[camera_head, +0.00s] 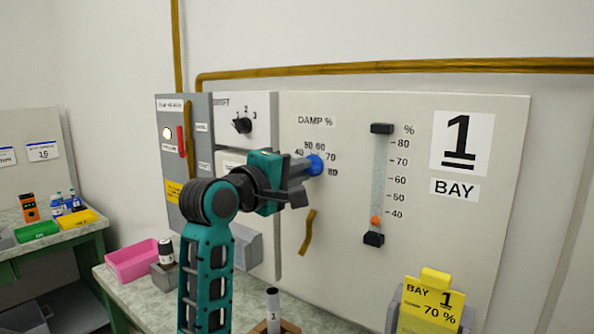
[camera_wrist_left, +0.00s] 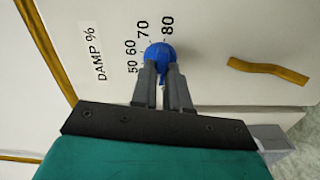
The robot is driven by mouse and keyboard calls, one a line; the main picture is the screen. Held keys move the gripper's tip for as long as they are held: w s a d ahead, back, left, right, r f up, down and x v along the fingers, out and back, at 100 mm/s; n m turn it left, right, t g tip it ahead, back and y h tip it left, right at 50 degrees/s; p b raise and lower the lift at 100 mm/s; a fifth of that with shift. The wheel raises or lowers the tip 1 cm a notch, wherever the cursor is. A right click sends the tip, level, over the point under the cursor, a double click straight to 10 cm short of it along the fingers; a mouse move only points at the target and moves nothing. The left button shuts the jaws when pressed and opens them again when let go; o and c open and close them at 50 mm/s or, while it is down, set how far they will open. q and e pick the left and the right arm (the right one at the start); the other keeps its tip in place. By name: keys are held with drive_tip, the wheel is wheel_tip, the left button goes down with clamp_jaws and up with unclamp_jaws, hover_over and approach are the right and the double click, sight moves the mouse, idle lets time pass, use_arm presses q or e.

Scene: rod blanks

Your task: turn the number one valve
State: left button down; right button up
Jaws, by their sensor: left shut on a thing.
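A round blue valve knob (camera_head: 316,165) sits on the pale panel of bay 1, under the label "DAMP %" with a printed scale around it. My left gripper (camera_head: 306,170) reaches it from the left and is shut on it. In the left wrist view both fingers (camera_wrist_left: 163,78) close on the blue knob (camera_wrist_left: 160,52), near the printed 70 and 80. I cannot make out a pointer on the knob. A vertical gauge (camera_head: 379,180) right of it has an orange ball (camera_head: 375,221) just below the 40 mark. My right gripper is not in view.
A yellow card (camera_head: 432,304) reads "BAY 1" and "70 %". A large "1" sign (camera_head: 462,142) is on the panel. A smaller rotary switch (camera_head: 243,125) is at upper left.

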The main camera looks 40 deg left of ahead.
use_arm(q)
drive_tip(key=shift+n, duration=1.9)
drive_tip(key=c, duration=1.1)
unclamp_jaws()
